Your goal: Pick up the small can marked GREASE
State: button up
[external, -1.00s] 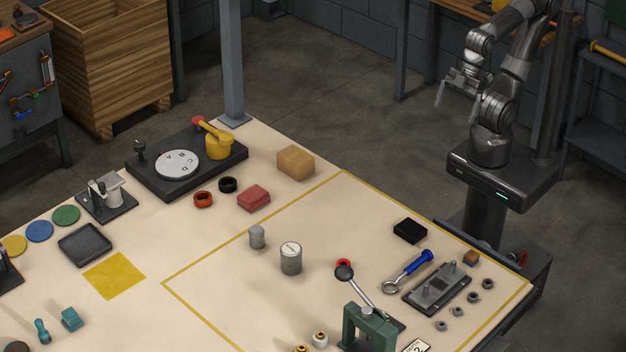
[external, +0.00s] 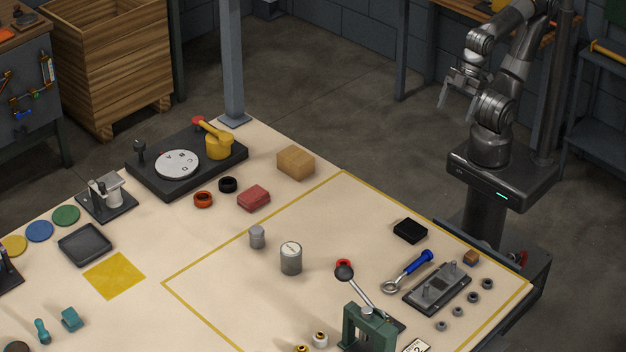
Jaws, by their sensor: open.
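A grey can with a pale lid (external: 291,258) stands upright on the table, inside the yellow outline. The lid has small marks that I cannot read. A smaller grey cylinder (external: 257,237) with a rounded top stands just to its left and behind. I cannot tell from any lettering which one is marked GREASE. My gripper (external: 446,101) is open and empty, at the upper right, above the floor beyond the table and well away from both.
A blue-handled wrench (external: 408,272), a black box (external: 410,231), a grey plate fixture (external: 437,288) and a green lever press (external: 368,328) lie right of the can. A red block (external: 254,198) and a tan block (external: 296,163) are behind.

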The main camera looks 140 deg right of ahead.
jog(key=w+r, duration=0.3)
jog(key=w, duration=1)
send_over(293, 245)
jog(key=s, duration=0.3)
notch_tip(293, 245, down, 21)
jog(key=x, duration=0.5)
jog(key=shift+f, duration=0.25)
jog(key=shift+a+x, duration=0.2)
jog(key=shift+x, duration=1.2)
jog(key=shift+a+x, duration=0.15)
jog(key=shift+x, duration=1.3)
jog(key=shift+w, duration=0.15)
jog(key=shift+c, duration=0.3)
jog(key=c, duration=1.2)
